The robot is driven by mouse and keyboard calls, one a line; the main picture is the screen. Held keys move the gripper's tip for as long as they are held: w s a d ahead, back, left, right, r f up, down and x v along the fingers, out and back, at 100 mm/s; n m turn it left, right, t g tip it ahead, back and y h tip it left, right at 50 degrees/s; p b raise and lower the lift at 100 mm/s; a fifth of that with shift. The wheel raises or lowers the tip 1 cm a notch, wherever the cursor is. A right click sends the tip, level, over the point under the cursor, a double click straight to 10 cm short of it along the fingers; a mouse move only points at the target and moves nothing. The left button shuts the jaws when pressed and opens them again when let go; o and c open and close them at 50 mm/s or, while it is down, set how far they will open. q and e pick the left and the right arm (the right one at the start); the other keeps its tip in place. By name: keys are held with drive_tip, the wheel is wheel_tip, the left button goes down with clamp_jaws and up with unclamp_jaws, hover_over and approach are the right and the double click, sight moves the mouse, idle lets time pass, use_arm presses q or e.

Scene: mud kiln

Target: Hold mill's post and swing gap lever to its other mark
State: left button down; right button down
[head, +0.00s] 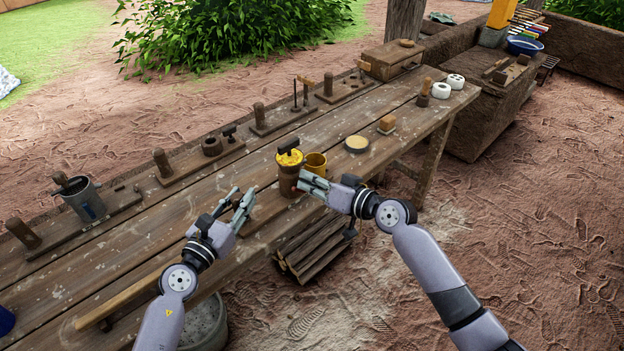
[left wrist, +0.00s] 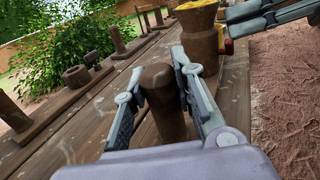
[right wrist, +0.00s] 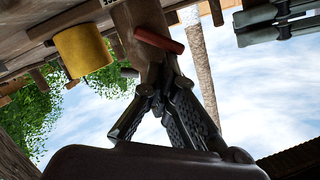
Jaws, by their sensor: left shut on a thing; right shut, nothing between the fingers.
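The mill (head: 289,182) has a brown body and a yellow top with a dark crank, and stands near the bench's front edge. Its brown rounded post (left wrist: 163,100) stands between my left gripper's fingers in the left wrist view; the mill body (left wrist: 202,38) is just beyond. My left gripper (head: 241,199) is shut on this post. The red gap lever (right wrist: 158,40) sticks out from the mill's side in the right wrist view. My right gripper (head: 304,182) is shut and empty, its tips close to the lever; whether they touch it I cannot tell. The marks cannot be made out.
A yellow mug (head: 316,164) stands right beside the mill. A round pale-topped dish (head: 357,144) lies further right. Boards with wooden posts and a grey metal pot (head: 84,200) line the bench's back edge. A long wooden handle (head: 130,297) lies at the front left.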

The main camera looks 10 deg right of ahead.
drive_tip(key=shift+s+a+f+n, duration=0.1)
drive_tip(key=shift+s+a+n, duration=0.2)
drive_tip(key=shift+n, duration=0.3)
drive_tip(key=shift+w, duration=0.1)
drive_tip(key=r, duration=0.1)
drive_tip(key=d+r, duration=0.2)
drive_tip(key=shift+w+d+r, duration=0.25)
drive_tip(key=shift+w, duration=0.05)
drive_tip(key=v, duration=0.9)
drive_tip(key=shift+r, duration=0.1)
wheel_tip(320, 180, up, 4)
drive_tip(key=shift+f, duration=0.1)
